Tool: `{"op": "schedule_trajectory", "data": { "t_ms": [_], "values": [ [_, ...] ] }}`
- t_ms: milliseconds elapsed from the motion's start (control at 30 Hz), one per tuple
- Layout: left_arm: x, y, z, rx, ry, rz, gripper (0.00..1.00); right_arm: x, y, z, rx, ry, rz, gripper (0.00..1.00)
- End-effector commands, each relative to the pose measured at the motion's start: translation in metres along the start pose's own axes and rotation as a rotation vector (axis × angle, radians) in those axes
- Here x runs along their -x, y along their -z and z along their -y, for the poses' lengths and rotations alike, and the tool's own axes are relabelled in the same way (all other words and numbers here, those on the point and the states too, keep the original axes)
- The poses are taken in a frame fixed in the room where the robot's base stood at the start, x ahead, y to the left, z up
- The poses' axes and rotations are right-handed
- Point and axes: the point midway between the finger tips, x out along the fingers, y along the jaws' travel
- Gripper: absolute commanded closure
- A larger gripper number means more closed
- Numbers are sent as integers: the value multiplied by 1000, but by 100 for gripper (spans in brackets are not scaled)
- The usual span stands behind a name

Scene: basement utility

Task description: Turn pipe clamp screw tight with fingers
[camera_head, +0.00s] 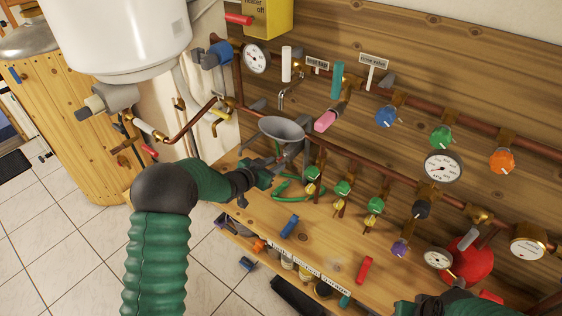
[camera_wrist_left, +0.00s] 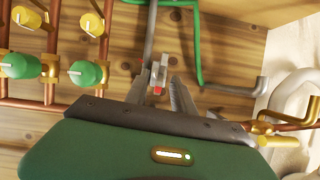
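My left gripper (camera_head: 272,168) reaches in from the left, below the grey funnel (camera_head: 282,130) and above the wooden bench. In the left wrist view its two ridged fingers (camera_wrist_left: 163,88) stand apart. A small grey fitting with red spots (camera_wrist_left: 158,74), which looks like the pipe clamp and its screw, shows between the fingertips on a thin grey pipe (camera_wrist_left: 151,32). I cannot tell whether the fingers touch it. In the head view my gripper hides this fitting. My right gripper (camera_head: 452,293) is at the bottom right, dark and partly cut off; its fingers are unclear.
A green hose (camera_head: 292,190) lies beside my left gripper. Green-knobbed valves (camera_head: 343,188) stand to its right, along copper pipes. A blue object (camera_head: 289,226) and a red object (camera_head: 363,270) lie on the bench. A red funnel-shaped thing (camera_head: 474,262) is near my right gripper.

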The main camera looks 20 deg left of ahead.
Motion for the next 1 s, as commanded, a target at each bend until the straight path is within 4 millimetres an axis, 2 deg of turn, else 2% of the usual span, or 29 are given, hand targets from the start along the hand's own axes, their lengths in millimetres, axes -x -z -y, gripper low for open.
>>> {"op": "schedule_trajectory", "data": {
  "t_ms": [100,200,333,533,767,1000],
  "values": [
    [-24,1,0,-1,0,-1,70,2,0,0,0,0,0,64],
    [-38,1,0,-1,0,-1,70,2,0,0,0,0,0,64],
    [-45,0,0,-1,1,0,70,2,0,0,0,0,0,64],
    [-45,1,0,-1,1,0,70,2,0,0,0,0,0,64],
    [-44,1,0,-1,1,0,99,2,0,0,0,0,0,64],
    [-44,0,0,-1,1,1,100,1,0,0,0,0,0,64]
  ]
}}
